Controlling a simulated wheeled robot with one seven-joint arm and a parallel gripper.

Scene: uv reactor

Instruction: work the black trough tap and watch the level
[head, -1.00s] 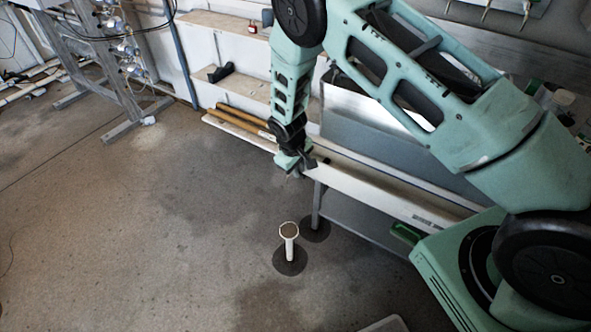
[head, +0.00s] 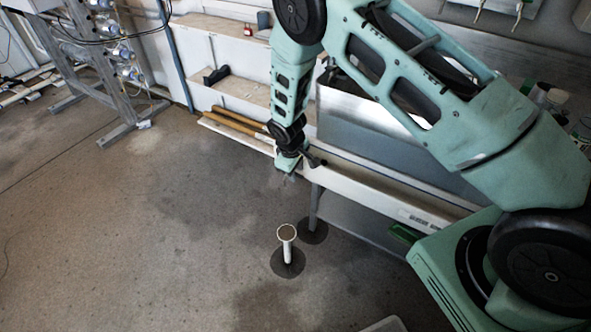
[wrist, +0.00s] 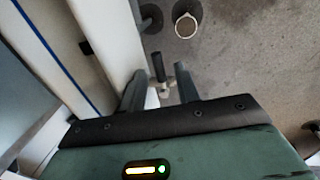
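The long white trough (head: 385,188) runs along the front of the bench in the head view; its pale wall (wrist: 108,38) is at the left in the wrist view. In the wrist view a tap with a black handle (wrist: 157,67) and a pale metallic body shows in the gap between my fingers. My gripper (wrist: 160,78) is open, one dark finger on each side of the tap, and I see no clear contact. In the head view my gripper (head: 288,167) is at the trough's front edge, with a dark part beside it. The water level inside the trough cannot be made out.
A white upright pipe with a wide round mouth (head: 287,240) stands on the floor below; it also shows in the wrist view (wrist: 186,24). A bench leg (head: 315,208) is close behind it. Jars (head: 556,100) stand at the right.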

